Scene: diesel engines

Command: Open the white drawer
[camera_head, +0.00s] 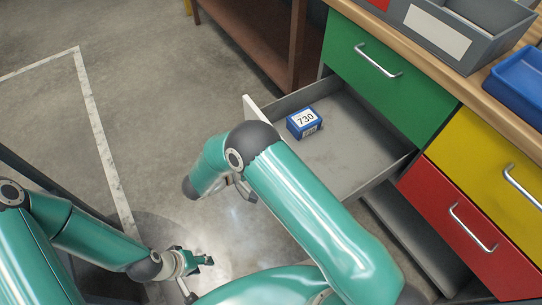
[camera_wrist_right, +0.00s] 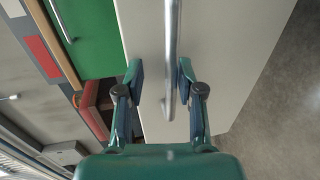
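The white drawer (camera_head: 252,104) is pulled out far below the green drawer, its grey inside showing. A blue box (camera_head: 304,123) labelled 730 lies inside it. My right arm hides most of its white front in the head view. In the right wrist view, the white front (camera_wrist_right: 225,50) and its metal handle (camera_wrist_right: 171,55) show close up. My right gripper (camera_wrist_right: 160,82) is open, with one finger on each side of the handle and gaps visible. My left gripper (camera_head: 198,275) is open and empty, low over the floor, away from the drawer.
Green (camera_head: 385,85), yellow (camera_head: 490,165) and red (camera_head: 465,215) drawers are shut around the opening. Grey (camera_head: 450,35) and blue (camera_head: 520,85) bins stand on the wooden top. A brown table (camera_head: 260,40) stands behind. The floor at left is clear.

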